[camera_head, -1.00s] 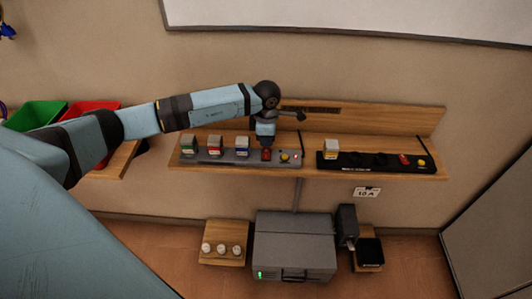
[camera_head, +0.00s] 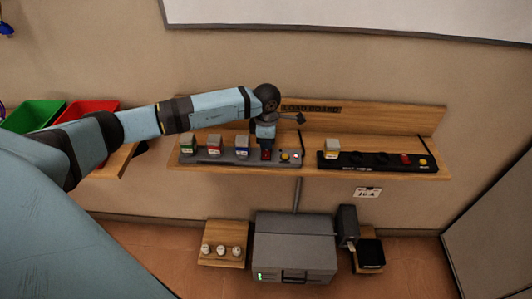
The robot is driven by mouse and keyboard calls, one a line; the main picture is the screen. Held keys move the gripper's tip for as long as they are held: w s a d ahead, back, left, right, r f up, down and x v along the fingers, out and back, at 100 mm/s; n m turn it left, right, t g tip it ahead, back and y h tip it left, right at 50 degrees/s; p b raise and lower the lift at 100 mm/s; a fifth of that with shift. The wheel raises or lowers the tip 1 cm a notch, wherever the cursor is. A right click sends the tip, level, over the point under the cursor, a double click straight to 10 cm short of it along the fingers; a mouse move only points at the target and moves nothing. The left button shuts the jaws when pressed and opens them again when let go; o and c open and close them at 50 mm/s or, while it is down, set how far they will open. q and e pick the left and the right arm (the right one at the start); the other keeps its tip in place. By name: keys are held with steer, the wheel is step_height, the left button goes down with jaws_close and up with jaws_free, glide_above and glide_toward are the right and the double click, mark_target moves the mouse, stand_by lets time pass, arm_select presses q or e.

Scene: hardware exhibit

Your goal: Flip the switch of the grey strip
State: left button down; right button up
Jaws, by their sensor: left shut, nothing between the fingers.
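The grey strip (camera_head: 230,158) lies on the left part of a wooden wall shelf. Three plugs stand in it: green (camera_head: 188,145), red (camera_head: 215,146) and blue (camera_head: 242,147). Its red switch (camera_head: 266,155) is to the right of the blue plug, with a yellow button (camera_head: 285,156) and a small light (camera_head: 295,156) further right. My left gripper (camera_head: 266,145) is shut and empty, pointing down at the switch. Whether the fingertips touch the switch is too small to tell. My right gripper is not in view.
A black strip (camera_head: 375,162) with one yellow-marked plug (camera_head: 332,149) lies on the shelf's right part. A grey box (camera_head: 294,245) with a green light stands below. Green (camera_head: 35,112) and red (camera_head: 90,110) bins are at left.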

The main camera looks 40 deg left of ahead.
arm_select(q)
steer(key=shift+f+b, duration=0.35)
steer(key=shift+f, duration=0.15)
steer(key=shift+r+p, duration=1.85)
steer(key=shift+r, duration=1.7)
